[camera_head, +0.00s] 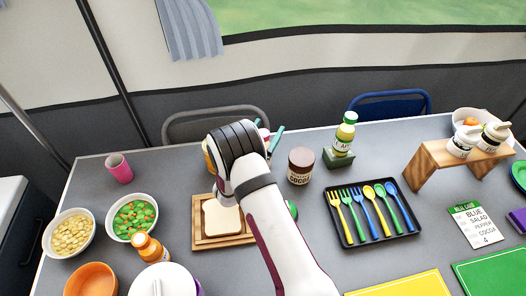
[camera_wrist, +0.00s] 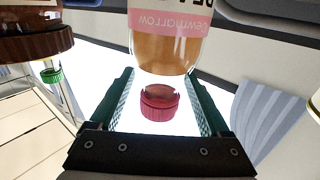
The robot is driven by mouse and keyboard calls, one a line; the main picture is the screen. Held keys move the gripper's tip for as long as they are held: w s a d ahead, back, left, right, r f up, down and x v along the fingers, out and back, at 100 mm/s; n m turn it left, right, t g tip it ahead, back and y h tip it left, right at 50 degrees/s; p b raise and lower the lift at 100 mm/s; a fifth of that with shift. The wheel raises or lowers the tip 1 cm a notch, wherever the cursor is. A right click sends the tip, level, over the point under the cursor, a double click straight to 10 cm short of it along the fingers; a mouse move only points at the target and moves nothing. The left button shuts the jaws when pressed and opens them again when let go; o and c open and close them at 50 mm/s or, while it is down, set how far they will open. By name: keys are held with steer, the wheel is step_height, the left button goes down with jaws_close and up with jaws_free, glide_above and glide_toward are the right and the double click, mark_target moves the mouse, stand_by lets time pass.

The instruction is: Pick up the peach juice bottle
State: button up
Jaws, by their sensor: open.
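In the wrist view, a bottle (camera_wrist: 168,50) of orange-brown liquid has a pink label reading "Dewmarrow", the start of a larger word and a red cap (camera_wrist: 159,103); it appears upside down in this picture. My gripper (camera_wrist: 160,84) is open, with one green finger on each side of the cap and neck. I cannot tell whether either finger touches it. In the head view my gripper's teal fingers (camera_head: 277,141) show just past my wrist, and my arm hides most of the bottle.
A cocoa jar (camera_head: 301,166) stands close to the right of my gripper, with a green-capped bottle (camera_head: 344,138) beyond it. A bread board (camera_head: 206,243), a cutlery tray (camera_head: 407,233), bowls (camera_head: 133,235) and an orange-capped bottle (camera_head: 148,247) surround my arm. A pink cup (camera_head: 119,168) stands left.

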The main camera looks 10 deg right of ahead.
steer(key=shift+w+d, duration=0.2)
steer(key=shift+w, duration=0.1)
jaws_close()
stand_by(1.2)
